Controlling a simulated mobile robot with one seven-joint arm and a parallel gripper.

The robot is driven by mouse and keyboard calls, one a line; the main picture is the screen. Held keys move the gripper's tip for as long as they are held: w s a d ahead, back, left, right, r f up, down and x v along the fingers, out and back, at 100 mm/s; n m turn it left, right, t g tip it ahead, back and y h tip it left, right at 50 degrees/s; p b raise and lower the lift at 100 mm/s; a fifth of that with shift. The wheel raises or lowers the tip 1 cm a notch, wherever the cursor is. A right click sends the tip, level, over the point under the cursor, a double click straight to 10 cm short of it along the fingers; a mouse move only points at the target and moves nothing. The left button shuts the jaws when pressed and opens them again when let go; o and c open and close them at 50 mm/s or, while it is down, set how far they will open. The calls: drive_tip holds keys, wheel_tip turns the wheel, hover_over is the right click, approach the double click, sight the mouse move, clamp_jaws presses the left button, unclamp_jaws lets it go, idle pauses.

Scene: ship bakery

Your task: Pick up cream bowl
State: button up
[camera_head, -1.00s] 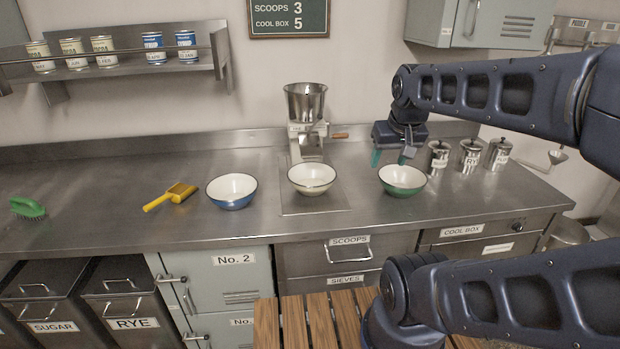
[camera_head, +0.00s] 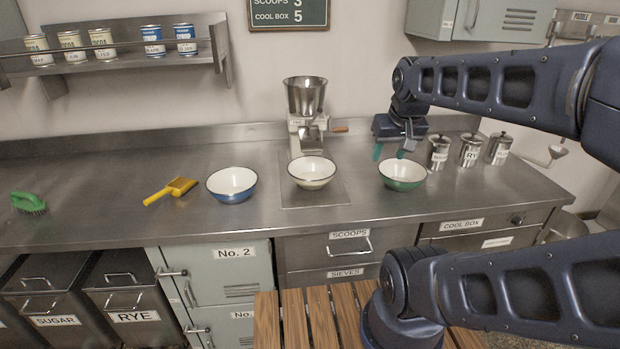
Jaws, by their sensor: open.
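The cream bowl (camera_head: 312,183) has a white inside and a dark rim. It stands upright and looks empty on a flat metal plate (camera_head: 329,198) in front of the grinder, between the blue bowl and the green bowl. My gripper (camera_head: 390,153) points down with its teal fingers apart and nothing between them. It is to the right of the cream bowl and higher, just above and behind the green bowl (camera_head: 402,183) in the picture. Whether a finger touches the green bowl cannot be told.
The blue bowl (camera_head: 232,196) stands left of the cream bowl, with a yellow scoop (camera_head: 172,190) further left. The grinder (camera_head: 305,110) rises behind the cream bowl. Several lidded canisters (camera_head: 470,150) stand right of my gripper.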

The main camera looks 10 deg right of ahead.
drive_tip(key=shift+c, duration=1.4)
